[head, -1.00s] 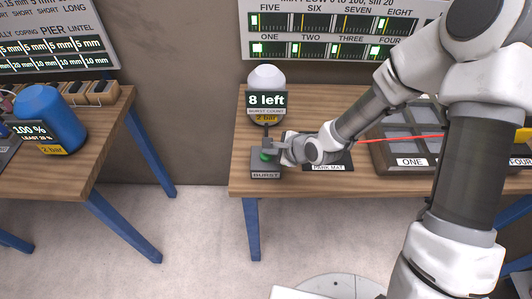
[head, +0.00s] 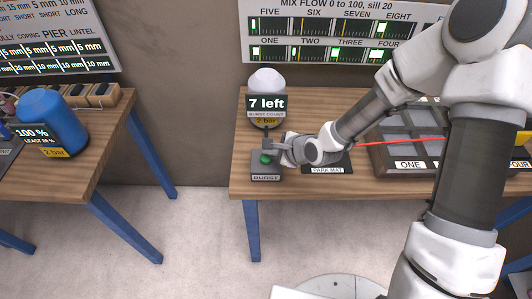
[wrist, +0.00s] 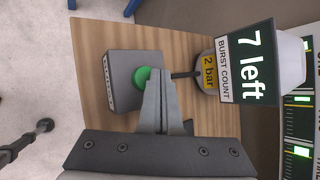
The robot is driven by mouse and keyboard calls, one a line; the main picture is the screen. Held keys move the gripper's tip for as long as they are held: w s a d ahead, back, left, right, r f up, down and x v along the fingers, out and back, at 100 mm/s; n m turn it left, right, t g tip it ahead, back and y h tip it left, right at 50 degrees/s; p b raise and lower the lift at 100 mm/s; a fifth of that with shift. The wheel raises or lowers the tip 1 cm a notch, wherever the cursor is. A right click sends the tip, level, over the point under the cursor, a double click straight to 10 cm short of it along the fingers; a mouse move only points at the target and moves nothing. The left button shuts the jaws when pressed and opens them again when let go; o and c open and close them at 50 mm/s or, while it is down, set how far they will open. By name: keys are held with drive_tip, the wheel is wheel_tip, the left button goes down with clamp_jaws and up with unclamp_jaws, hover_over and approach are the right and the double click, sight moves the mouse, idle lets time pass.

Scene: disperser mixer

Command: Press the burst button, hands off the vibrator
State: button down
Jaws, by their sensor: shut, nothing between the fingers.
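The burst button is a green dome (head: 266,159) on a small grey box labelled BURST (head: 265,172), near the left end of the table. In the wrist view the green button (wrist: 143,77) shows partly behind my fingers. My gripper (head: 268,147) is shut and empty, its fingertips right at the button; in the wrist view the fingertips (wrist: 154,72) overlap its edge. I cannot tell whether they touch it. A burst count sign (head: 267,103) behind the box reads "7 left"; it also shows in the wrist view (wrist: 250,62). No vibrator can be made out clearly.
A white dome vessel (head: 266,82) stands behind the sign. The park mat (head: 327,169) lies right of the button box, and a compartmented grey tray (head: 411,165) is farther right. A left table holds a blue tank (head: 52,120). A gap separates the tables.

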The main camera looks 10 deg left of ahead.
sight(270, 159)
drive_tip(key=shift+r, duration=0.3)
wheel_tip(270, 159, up, 5)
drive_tip(key=p, duration=0.5)
drive_tip(key=shift+f, duration=0.1)
idle(0.7)
drive_tip(key=s+d+r+n+h, duration=0.2)
drive_tip(key=d+r+n+h, duration=0.6)
drive_tip(key=d+r, duration=0.85)
drive_tip(key=s+d+r+n, duration=0.4)
drive_tip(key=s+r, duration=0.1)
drive_tip(key=s, duration=0.3)
drive_tip(key=s+d+r+n, duration=0.4)
drive_tip(key=s+d+r, duration=0.1)
drive_tip(key=s, duration=0.4)
drive_tip(key=shift+d+r, duration=0.15)
drive_tip(key=shift+r, duration=0.2)
